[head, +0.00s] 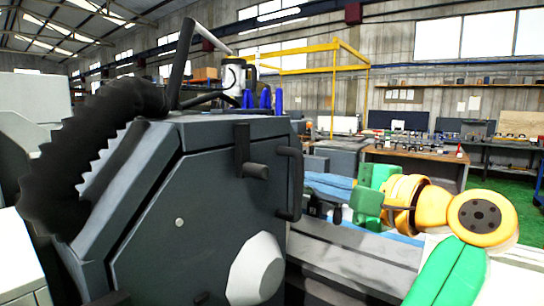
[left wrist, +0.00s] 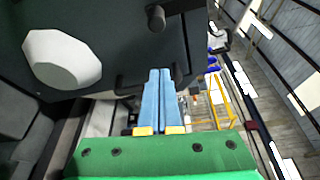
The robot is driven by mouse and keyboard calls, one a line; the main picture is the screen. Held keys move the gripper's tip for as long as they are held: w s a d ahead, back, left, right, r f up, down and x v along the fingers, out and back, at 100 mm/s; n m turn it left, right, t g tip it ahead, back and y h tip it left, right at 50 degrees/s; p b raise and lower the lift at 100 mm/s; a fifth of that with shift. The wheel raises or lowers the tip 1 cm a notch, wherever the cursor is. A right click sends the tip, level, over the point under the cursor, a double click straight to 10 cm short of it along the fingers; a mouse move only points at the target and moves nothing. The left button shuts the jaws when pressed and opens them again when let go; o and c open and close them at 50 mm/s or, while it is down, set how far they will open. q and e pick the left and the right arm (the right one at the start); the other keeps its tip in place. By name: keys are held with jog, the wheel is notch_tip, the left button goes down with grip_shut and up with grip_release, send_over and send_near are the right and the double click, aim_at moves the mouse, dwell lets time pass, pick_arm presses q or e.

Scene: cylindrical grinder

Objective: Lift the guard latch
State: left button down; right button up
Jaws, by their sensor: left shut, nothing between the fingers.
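The guard (head: 200,200) is a large dark grey housing that fills the middle of the head view. On its face is a dark upright bar with a short peg, which looks like the guard latch (head: 242,148). The peg end (left wrist: 155,18) shows at the top of the left wrist view. My left gripper (head: 333,187) is to the right of the guard, apart from the latch. Its blue fingers (left wrist: 158,76) are shut together and empty, with the tips close to the guard's dark handle (left wrist: 130,84); contact cannot be told. My right gripper is not in view.
The handle (head: 291,183) stands out at the guard's right edge. A pale faceted knob (head: 257,270) sticks out low on the guard. A ribbed black hose (head: 85,150) curves at the left. Workbenches (head: 415,165) stand behind at right.

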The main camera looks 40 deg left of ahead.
pick_arm(q)
jog(key=r+p+x, duration=0.1)
jog(key=p+x, duration=0.3)
jog(key=x, duration=0.6)
jog(key=s, duration=0.2)
jog(key=s+d, duration=0.1)
jog(key=shift+s+d+f, duration=0.1)
jog(key=shift+s+d, duration=0.1)
jog(key=shift+s, duration=0.15)
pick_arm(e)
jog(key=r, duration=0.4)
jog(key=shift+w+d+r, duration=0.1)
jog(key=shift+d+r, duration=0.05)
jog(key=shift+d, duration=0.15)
pick_arm(q)
jog(key=shift+w+a, duration=0.1)
jog(key=shift+f, duration=0.1)
